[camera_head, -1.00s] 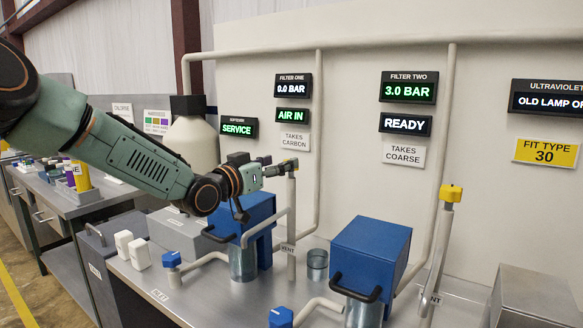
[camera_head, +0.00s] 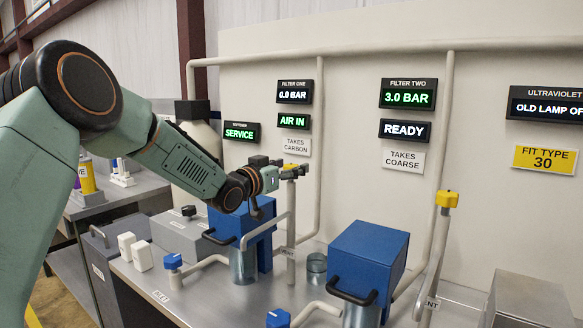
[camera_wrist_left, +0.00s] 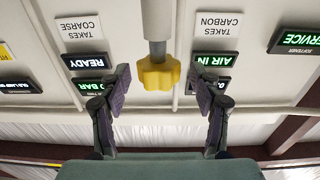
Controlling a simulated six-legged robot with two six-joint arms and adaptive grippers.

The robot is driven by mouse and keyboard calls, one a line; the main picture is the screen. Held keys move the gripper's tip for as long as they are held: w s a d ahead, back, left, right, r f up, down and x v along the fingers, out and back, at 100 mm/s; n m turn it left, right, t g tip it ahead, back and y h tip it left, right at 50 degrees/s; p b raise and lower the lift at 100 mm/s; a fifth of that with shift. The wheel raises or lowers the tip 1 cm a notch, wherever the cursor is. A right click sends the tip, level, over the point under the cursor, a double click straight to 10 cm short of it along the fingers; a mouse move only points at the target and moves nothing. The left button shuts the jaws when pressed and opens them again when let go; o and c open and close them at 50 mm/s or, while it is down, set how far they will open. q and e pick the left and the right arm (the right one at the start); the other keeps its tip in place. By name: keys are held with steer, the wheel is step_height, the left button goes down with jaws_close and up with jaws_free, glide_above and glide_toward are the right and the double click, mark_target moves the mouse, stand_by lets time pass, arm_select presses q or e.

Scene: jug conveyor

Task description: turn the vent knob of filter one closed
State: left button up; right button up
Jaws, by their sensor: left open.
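The filter one vent knob is a yellow lobed knob (camera_wrist_left: 158,73) on a grey vertical pipe. In the wrist view it sits between the two fingers of my left gripper (camera_wrist_left: 158,78), with a gap on each side. In the head view the left gripper (camera_head: 290,170) is at the top of the vent pipe (camera_head: 291,225), and a bit of yellow shows at its fingers. The gripper is open. The filter one display (camera_head: 294,91) reads 0.0 BAR and the one below it (camera_head: 294,121) reads AIR IN. My right gripper is not in view.
The blue filter one housing (camera_head: 228,223) with a black handle stands left of the vent pipe. A second blue housing (camera_head: 368,252) and another yellow knob (camera_head: 447,199) are further right. A small metal cup (camera_head: 316,268) stands between the housings. The wall panel is close behind.

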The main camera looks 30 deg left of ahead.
arm_select(q)
steer(key=shift+w+d, duration=0.2)
steer(key=shift+w, duration=0.2)
steer(key=shift+w+a, duration=0.1)
steer(key=shift+a, duration=0.05)
steer(key=shift+c, duration=0.3)
